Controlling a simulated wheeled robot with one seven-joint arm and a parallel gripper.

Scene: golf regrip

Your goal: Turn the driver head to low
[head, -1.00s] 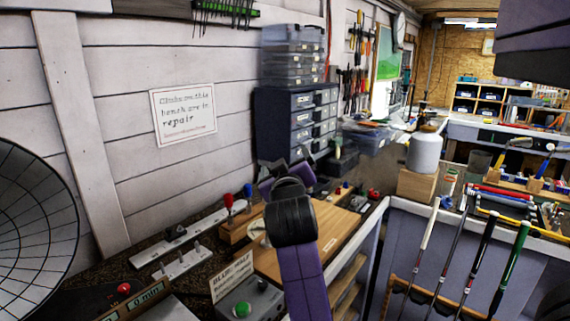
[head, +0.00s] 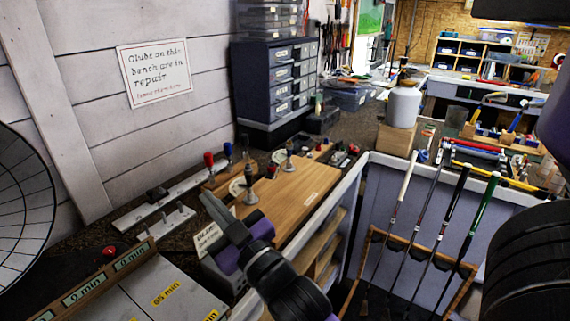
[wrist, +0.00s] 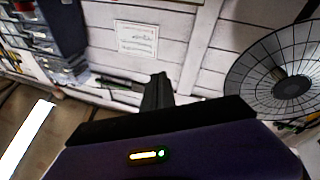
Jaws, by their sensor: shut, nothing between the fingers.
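A wooden board (head: 290,208) lies on the bench at the centre of the head view. Two small upright metal fittings stand on it beside round pale dials: a near one (head: 250,190) and a far one (head: 289,163). I cannot tell which of them is the driver head, or read their settings. My gripper (head: 208,203) is shut and empty, left of the board's near end and apart from the near fitting in the picture. In the wrist view the shut fingers (wrist: 157,90) point towards the wall, and neither fitting can be made out.
A red knob (head: 209,160) and a blue knob (head: 228,150) stand left of the board. Timer boxes (head: 165,290) are at the near left. Golf clubs (head: 398,195) lean in a rack at the right.

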